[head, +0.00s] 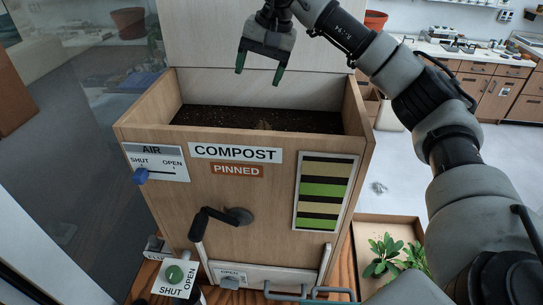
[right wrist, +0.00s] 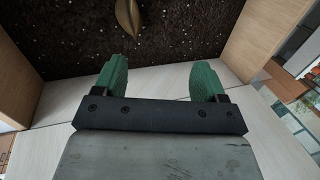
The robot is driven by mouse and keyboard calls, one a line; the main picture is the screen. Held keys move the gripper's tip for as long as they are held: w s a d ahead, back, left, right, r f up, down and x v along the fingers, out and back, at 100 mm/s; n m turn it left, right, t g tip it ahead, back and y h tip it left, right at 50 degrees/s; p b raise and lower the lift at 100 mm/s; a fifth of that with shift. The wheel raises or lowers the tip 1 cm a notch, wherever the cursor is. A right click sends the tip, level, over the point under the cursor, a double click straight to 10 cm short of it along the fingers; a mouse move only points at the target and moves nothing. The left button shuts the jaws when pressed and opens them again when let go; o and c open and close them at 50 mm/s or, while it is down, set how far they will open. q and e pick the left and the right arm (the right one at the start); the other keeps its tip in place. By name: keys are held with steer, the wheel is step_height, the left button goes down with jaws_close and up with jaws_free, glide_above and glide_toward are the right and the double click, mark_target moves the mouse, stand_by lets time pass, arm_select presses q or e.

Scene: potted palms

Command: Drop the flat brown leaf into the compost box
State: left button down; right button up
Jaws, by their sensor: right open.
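The compost box (head: 233,205) is a wooden box with a COMPOST label, open at the top and holding dark soil. A brown leaf (right wrist: 128,20) lies on the soil in the right wrist view, partly cut off by the top edge. It also shows as a small tan shape in the head view (head: 264,125), near the front wall. My right gripper (head: 259,76) is open and empty above the back part of the box. Its green fingers also show in the right wrist view (right wrist: 161,72), apart from the leaf. My left gripper is not in view.
A raised panel (head: 215,35) stands behind the opening. A green plant (head: 385,255) in a tray stands at lower right.

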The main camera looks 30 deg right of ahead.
steer(key=b+v, duration=0.2)
steer(key=v, duration=0.8)
steer(key=shift+d+r, duration=0.2)
steer(key=shift+r, duration=0.1)
